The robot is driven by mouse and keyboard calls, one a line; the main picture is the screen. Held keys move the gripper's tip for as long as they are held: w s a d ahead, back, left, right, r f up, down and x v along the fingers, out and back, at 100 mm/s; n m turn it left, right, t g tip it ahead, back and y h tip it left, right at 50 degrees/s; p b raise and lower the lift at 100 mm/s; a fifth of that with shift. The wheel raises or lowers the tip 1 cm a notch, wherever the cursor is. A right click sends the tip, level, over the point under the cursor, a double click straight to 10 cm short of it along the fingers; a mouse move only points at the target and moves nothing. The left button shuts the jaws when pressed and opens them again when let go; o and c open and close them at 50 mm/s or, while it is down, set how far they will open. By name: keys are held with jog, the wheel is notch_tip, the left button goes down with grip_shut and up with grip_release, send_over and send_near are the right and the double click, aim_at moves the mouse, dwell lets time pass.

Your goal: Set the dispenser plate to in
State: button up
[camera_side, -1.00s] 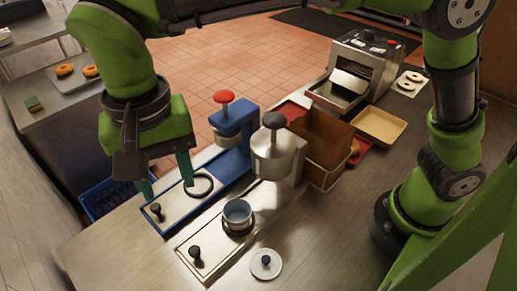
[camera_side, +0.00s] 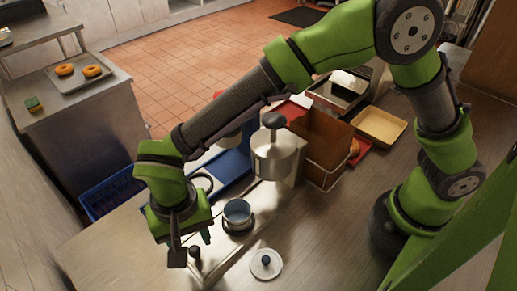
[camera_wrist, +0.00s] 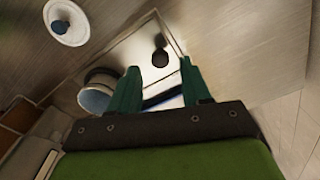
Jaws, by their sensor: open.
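The silver dispenser plate (camera_side: 222,262) lies on the counter, with an upright black knob (camera_side: 195,253) at its near end. A blue-lined cup (camera_side: 238,210) stands at its other end, by the silver dispenser (camera_side: 273,155) with a black top knob. My gripper (camera_side: 192,243) is low over the knob end and partly hides the plate. In the wrist view my gripper (camera_wrist: 160,66) is open and empty; the knob (camera_wrist: 160,56) shows between and just beyond the fingertips. Whether the fingers flank it cannot be told. The plate (camera_wrist: 130,50) shows there too.
A round lid (camera_side: 266,264) lies right of the plate. A blue dispenser base (camera_side: 232,168) is behind, partly hidden by my arm. A brown bin (camera_side: 320,145) stands right of the silver dispenser. A blue crate (camera_side: 108,196) sits at the left.

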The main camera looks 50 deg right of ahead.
aim_at(194, 249)
jog(key=shift+f, duration=2.3)
grip_shut()
